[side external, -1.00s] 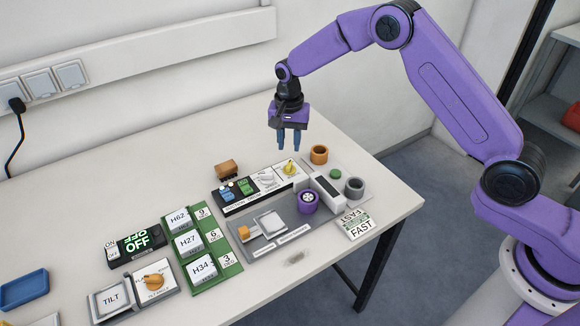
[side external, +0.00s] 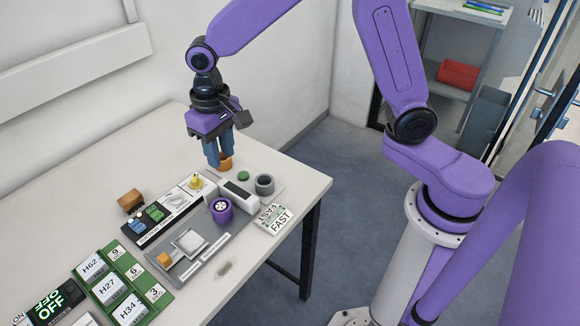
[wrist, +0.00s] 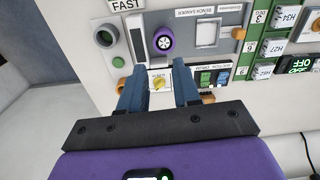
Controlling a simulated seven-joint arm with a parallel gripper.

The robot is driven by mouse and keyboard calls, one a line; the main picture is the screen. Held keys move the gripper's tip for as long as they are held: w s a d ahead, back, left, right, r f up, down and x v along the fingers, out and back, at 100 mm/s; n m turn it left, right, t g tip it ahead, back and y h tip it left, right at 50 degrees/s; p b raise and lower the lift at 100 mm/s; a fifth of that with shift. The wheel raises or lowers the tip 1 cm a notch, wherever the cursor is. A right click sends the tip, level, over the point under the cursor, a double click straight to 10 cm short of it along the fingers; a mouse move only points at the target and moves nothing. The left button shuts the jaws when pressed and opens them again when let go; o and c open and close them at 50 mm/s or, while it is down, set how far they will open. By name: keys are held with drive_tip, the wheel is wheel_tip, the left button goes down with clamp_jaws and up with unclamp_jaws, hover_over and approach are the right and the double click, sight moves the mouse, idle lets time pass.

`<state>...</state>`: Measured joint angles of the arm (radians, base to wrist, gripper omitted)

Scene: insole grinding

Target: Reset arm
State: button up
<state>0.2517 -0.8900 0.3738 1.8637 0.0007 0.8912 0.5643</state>
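My gripper (side external: 218,160) points down over the back part of the table, in front of the white wall. Its two blue fingers are apart and nothing is between them in the wrist view (wrist: 160,72). In the side view the fingertips overlap an orange ring (side external: 226,163); I cannot tell their height above it. In the wrist view a yellow knob (wrist: 158,84) shows beyond the fingers. The sander panel (wrist: 182,48) with its purple wheel (wrist: 163,39) lies on the table.
A grey ring (side external: 264,185) and a FAST card (side external: 274,219) sit near the table's right edge. A brown block (side external: 130,201) stands left of the switch strip. A green board (side external: 108,284) with labelled cards lies front left. The table's back left is bare.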

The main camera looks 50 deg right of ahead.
drive_tip(key=s+d+r+n, duration=0.1)
drive_tip(key=s+d+n, duration=0.5)
drive_tip(key=s, duration=0.6)
drive_tip(key=s+d+r+n, duration=0.2)
drive_tip(key=s+d+n, duration=0.3)
drive_tip(key=s, duration=0.8)
drive_tip(key=shift+s+d+r+n, duration=0.2)
drive_tip(key=shift+s+d+n, duration=0.15)
drive_tip(key=shift+d, duration=0.6)
